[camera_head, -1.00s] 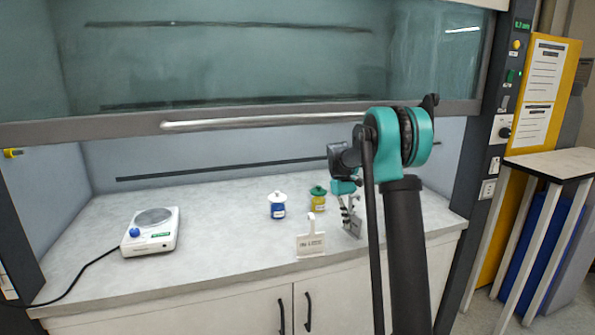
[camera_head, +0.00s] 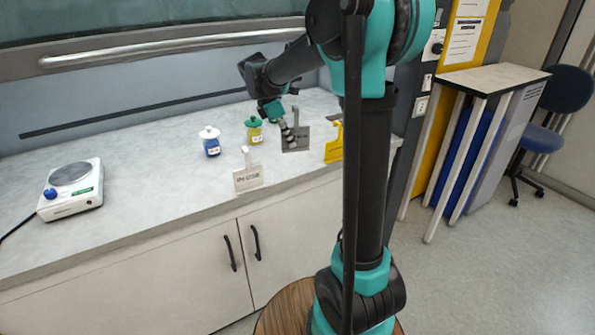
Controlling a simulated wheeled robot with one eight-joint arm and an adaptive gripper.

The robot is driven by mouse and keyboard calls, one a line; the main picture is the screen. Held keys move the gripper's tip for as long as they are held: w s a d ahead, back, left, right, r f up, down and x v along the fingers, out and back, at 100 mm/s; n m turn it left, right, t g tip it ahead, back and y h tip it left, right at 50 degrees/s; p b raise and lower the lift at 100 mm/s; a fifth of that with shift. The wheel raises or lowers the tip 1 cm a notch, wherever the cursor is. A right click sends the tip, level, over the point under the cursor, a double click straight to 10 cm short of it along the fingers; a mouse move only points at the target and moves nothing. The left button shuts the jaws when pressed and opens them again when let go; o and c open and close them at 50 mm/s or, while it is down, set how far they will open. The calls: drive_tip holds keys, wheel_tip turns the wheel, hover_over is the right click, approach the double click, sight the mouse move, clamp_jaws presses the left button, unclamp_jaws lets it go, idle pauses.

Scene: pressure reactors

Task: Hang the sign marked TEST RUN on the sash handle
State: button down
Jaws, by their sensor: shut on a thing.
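My gripper (camera_head: 291,133) is shut on a grey sign (camera_head: 297,142), at the right part of the counter. I cannot tell whether the sign's lower edge touches the counter, and its lettering is too small to read. A white sign (camera_head: 248,179) stands at the front edge, left of my gripper, with dark lettering I cannot make out. A yellow sign (camera_head: 334,146) stands to the right, partly behind my arm. The sash handle (camera_head: 170,45) is a long silver bar across the lower sash frame, above and left of my gripper; my arm hides its right end.
A blue jar with a white lid (camera_head: 210,142) and a yellow jar with a green lid (camera_head: 254,131) stand left of my gripper. A side table (camera_head: 490,76) stands right. The counter's middle left is clear.

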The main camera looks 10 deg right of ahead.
drive_tip(key=shift+s+d+r+n+t, duration=0.1)
drive_tip(key=shift+s+r+n+t, duration=0.15)
drive_tip(key=shift+n, duration=0.35)
drive_tip(key=shift+s+r+n+t, duration=0.15)
drive_tip(key=shift+s+n+t, duration=0.1)
drive_tip(key=shift+n, duration=0.35)
approach(296, 173)
drive_tip(key=shift+x, duration=2.4)
drive_tip(key=shift+d+f, duration=0.1)
drive_tip(key=shift+f, duration=0.05)
drive_tip(key=c, duration=1.7)
unclamp_jaws()
drive_tip(key=shift+s, duration=0.1)
